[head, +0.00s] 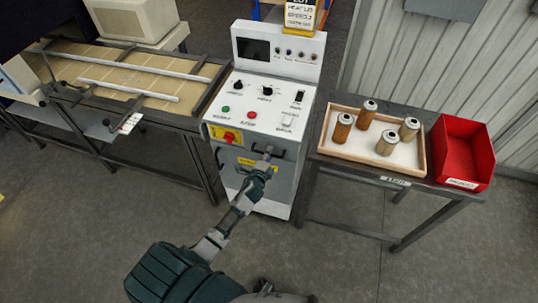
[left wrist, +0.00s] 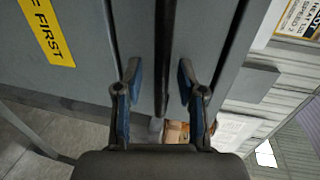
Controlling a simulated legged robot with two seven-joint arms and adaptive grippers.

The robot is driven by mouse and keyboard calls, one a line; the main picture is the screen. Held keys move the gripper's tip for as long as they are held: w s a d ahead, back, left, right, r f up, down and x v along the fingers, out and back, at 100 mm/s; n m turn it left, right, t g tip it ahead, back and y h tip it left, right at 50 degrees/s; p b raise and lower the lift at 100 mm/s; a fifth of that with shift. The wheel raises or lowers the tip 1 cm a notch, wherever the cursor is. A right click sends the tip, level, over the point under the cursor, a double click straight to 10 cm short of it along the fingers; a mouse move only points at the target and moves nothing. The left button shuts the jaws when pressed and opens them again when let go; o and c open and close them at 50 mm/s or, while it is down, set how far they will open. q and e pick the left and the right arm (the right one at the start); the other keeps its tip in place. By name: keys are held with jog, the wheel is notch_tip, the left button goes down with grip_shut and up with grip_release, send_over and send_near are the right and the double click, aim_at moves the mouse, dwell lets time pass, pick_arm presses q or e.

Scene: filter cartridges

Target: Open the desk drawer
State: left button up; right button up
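The drawer front (head: 283,170) is a grey panel under the white control console, and it looks flush with the cabinet. A dark bar handle (head: 246,149) runs across it. My left gripper (head: 267,154) is at this handle. In the left wrist view its two blue-and-black fingers (left wrist: 158,85) stand apart, one on each side of a dark bar (left wrist: 167,50), with visible gaps. Whether the fingertips reach past the bar is hard to tell. My right gripper is in neither view.
The console (head: 262,105) has buttons and knobs, with a red switch on yellow (head: 229,137). To the right, a table holds a wooden tray (head: 421,160) with several cartridges and a red bin (head: 462,155). A bench with rails (head: 130,75) stands left. The floor in front is mostly clear.

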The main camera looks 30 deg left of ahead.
pick_arm(q)
jog(key=shift+w+a, duration=0.15)
jog(key=shift+a, duration=0.05)
grip_shut()
jog(key=shift+f, duration=0.1)
